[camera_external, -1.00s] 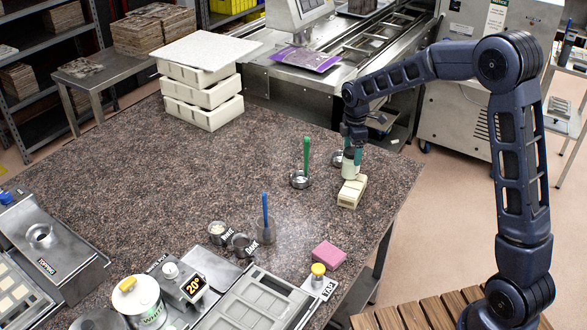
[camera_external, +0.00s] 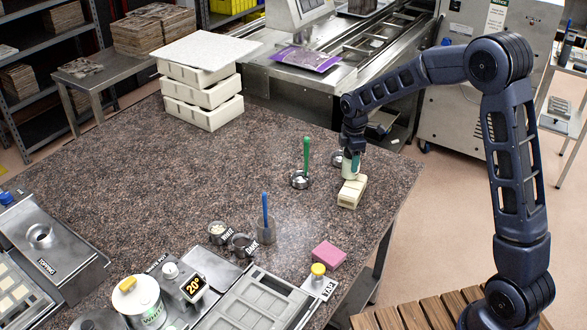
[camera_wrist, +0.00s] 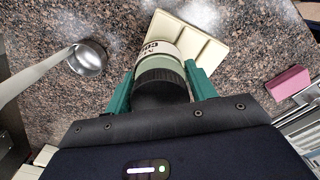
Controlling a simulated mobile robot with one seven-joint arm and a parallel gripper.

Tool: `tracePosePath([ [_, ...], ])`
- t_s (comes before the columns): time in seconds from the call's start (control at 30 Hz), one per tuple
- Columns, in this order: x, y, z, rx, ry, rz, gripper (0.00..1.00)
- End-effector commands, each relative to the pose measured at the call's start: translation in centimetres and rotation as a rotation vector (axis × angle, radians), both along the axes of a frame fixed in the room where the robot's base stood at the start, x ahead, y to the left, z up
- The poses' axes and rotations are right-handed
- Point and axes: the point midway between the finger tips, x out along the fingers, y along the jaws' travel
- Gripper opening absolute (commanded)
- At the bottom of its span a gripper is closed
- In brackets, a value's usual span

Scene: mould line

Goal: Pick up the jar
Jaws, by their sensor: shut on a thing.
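The jar (camera_wrist: 163,58) has a dark lid and a pale body with dark lettering; its lid faces the wrist camera. My gripper (camera_wrist: 163,82) has green fingers on both sides of the jar and is shut on it. In the external view the jar (camera_external: 348,170) is a small pale shape below my gripper (camera_external: 354,162), partly covered by a finger. The jar is beside the cream mould block (camera_external: 351,194). I cannot tell whether it touches the table or the block.
A metal bowl with a green-handled tool (camera_external: 300,180) stands left of the jar. Stacked cream trays (camera_external: 202,110) stand at the back. The table's middle is clear.

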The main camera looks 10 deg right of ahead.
Motion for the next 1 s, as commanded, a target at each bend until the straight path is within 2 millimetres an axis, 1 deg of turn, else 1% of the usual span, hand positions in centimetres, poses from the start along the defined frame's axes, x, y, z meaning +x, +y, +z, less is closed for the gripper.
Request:
tracePosePath([
  [0.17, 0.1, 0.0, 1.0, 0.001, -0.002, 0.0, 0.21],
  [0.27, 0.1, 0.0, 2.4, 0.002, -0.004, 0.0, 0.21],
  [0.37, 0.1, 0.0, 4.5, 0.002, -0.005, 0.0, 0.21],
  [0.7, 0.1, 0.0, 13.3, 0.002, -0.005, -0.001, 0.21],
  [0.9, 0.0, 0.0, 17.2, 0.001, -0.004, 0.0, 0.21],
  [1.0, 0.1, 0.0, 18.5, 0.001, -0.003, 0.0, 0.21],
])
